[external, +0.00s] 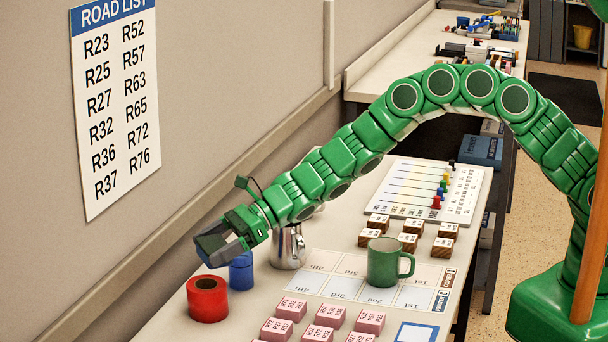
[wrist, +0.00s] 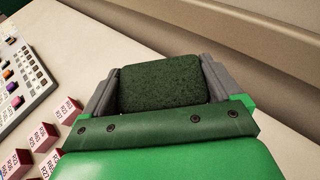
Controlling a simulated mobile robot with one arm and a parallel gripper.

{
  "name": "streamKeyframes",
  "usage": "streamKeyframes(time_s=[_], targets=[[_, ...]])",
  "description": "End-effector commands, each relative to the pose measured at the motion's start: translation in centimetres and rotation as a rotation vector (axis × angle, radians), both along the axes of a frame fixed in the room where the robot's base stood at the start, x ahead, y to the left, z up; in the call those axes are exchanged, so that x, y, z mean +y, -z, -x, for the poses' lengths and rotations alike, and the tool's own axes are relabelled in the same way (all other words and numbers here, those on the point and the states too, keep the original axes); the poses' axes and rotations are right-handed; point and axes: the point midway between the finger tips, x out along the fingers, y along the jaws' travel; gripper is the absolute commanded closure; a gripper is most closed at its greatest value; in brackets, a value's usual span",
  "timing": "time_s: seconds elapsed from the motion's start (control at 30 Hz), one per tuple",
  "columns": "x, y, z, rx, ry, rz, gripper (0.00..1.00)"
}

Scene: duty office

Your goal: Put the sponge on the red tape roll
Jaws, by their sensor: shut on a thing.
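My gripper (external: 218,246) is shut on the sponge, its grey fingers on either side of it. In the wrist view the sponge (wrist: 162,88) is a dark green, speckled block held level between the fingers. The red tape roll (external: 207,307) stands on the table near the wall, at the lower left of the external view. The gripper and sponge are in the air above the roll and appear apart from it. The roll does not show in the wrist view, so their exact alignment cannot be told.
A blue roll (external: 241,272) stands close to the red one, just below my gripper. A metal jug (external: 288,249) is behind it, partly hidden by my arm. A green mug (external: 383,264) and several pink blocks (external: 291,309) are to the right. The wall (external: 190,150) runs close on the left.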

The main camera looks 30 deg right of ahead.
Motion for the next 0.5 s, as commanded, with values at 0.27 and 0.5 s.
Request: streamKeyframes(time_s=[0.27, 0.5], targets=[[1.4, 2.1, -0.8, -0.001, 0.001, 0.003, 0.36], [1.8, 2.6, -1.1, -0.001, 0.001, 0.002, 0.36]])
